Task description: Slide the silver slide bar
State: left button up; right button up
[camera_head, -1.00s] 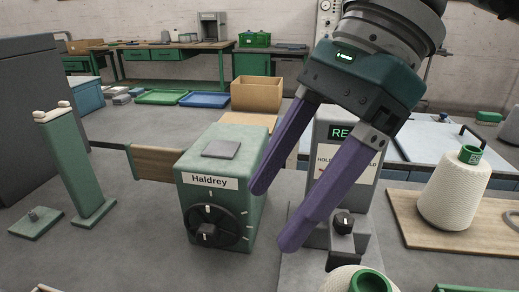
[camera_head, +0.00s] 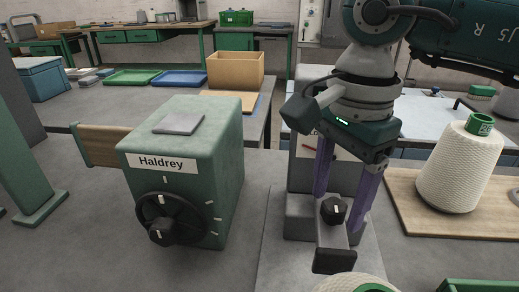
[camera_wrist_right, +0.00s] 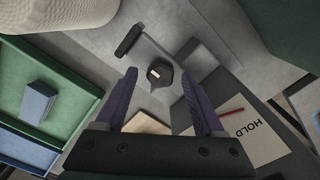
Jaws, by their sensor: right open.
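The silver slide bar (camera_head: 330,235) appears to be the pale grey bar at the front of a grey unit, with a black grip (camera_head: 333,262) on its near end. A black knob (camera_head: 333,210) with a white mark sits just behind it. My right gripper (camera_head: 338,210) points down over the unit, its purple fingers open on either side of the knob. In the right wrist view, the knob (camera_wrist_right: 159,74) shows between the open fingertips (camera_wrist_right: 159,76), and the black grip (camera_wrist_right: 129,40) lies beyond. I cannot tell whether the fingers touch anything. My left gripper is not in view.
A green Haldrey box (camera_head: 185,170) with a black dial stands left of the unit. A white yarn cone (camera_head: 460,170) stands on a wooden board at right. Another cone (camera_head: 355,284) is close at the bottom edge. Grey table is free between box and unit.

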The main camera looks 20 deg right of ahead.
jog(key=shift+f, duration=0.25)
jog(key=shift+c, duration=0.2)
grip_shut()
dwell(1.1)
